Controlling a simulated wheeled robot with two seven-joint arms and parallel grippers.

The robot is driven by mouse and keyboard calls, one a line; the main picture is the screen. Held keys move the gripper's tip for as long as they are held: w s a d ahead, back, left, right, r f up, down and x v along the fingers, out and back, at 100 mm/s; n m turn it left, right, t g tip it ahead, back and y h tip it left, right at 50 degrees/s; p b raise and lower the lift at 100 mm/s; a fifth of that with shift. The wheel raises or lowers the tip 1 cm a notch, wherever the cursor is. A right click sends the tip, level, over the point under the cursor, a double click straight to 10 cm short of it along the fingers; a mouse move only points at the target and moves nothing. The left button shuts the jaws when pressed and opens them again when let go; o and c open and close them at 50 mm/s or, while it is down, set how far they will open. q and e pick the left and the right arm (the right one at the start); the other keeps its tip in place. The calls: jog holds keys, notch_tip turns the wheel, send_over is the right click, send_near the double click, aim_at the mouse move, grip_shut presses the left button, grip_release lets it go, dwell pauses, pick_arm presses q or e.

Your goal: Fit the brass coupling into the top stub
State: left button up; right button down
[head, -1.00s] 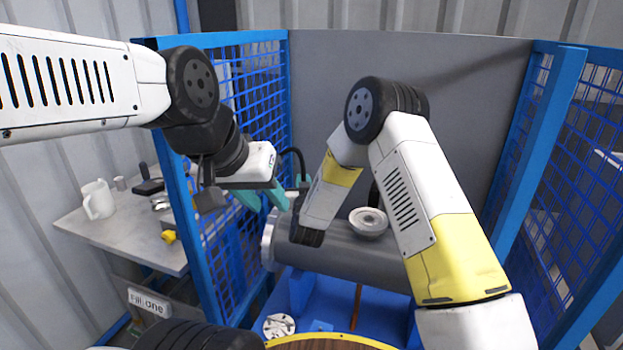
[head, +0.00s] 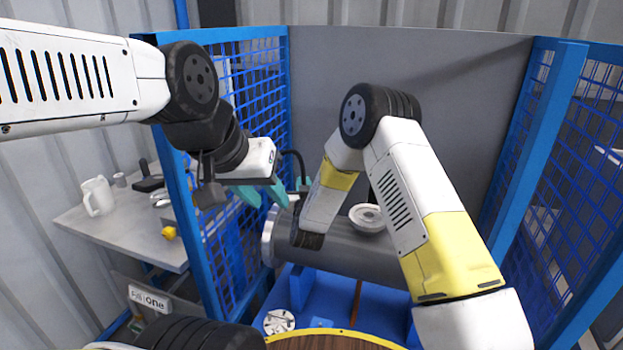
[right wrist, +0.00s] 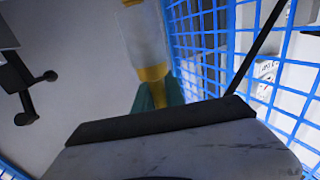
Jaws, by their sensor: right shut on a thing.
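The grey horizontal shell (head: 355,258) lies across the blue stand, with a flange (head: 268,238) at its left end. The pale round top stub (head: 367,217) stands on its upper side, just right of my right forearm. My left gripper (head: 265,196) has its teal fingers apart, empty, near the flanged end. My right gripper (right wrist: 158,95) is largely hidden behind my arm in the head view. In the right wrist view its teal fingers close around the brass coupling (right wrist: 152,73). A pale cylinder extends beyond the brass; I cannot tell whether it belongs to the coupling.
Blue mesh fences (head: 245,90) flank the shell, with a grey panel (head: 400,60) behind. A side table (head: 130,237) at left holds a white mug (head: 97,196) and tools. A white disc with holes (head: 279,321) lies below the shell. A round wooden top (head: 335,342) is in front.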

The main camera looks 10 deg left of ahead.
jog(key=shift+f, duration=0.85)
jog(key=c, duration=1.3)
grip_release()
jog(key=s, duration=0.2)
jog(key=s+d, duration=0.1)
jog(key=s, duration=0.4)
jog(key=shift+s+d, duration=0.3)
jog(key=shift+s, duration=0.05)
